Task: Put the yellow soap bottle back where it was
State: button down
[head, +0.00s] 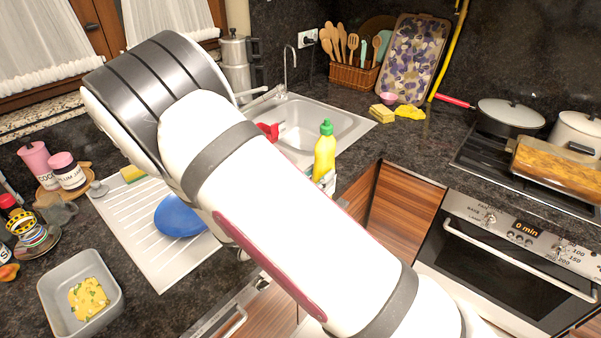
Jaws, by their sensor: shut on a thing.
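The yellow soap bottle (324,158) with a green cap is upright near the front right edge of the sink. My gripper (328,181) shows only in small part at the bottle's lower end, past the edge of my white arm. It is shut on the bottle. Most of the gripper and the bottle's base are hidden behind my arm, so I cannot tell whether the bottle touches the counter.
The steel sink (345,122) lies behind the bottle, with a red item (268,131) in it. A yellow sponge (382,113) and yellow cloth (410,112) lie right of the sink. An open-looking wooden cabinet front (402,205) is below right.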

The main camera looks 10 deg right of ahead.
jog(key=w+a+f, duration=0.2)
jog(key=w+f, duration=0.2)
jog(key=w, duration=0.5)
jog(key=shift+w+f+p, duration=0.15)
jog(key=shift+p, duration=0.15)
jog(key=c, duration=1.1)
grip_release()
jog(key=shift+f, duration=0.2)
jog(key=shift+r, duration=0.1)
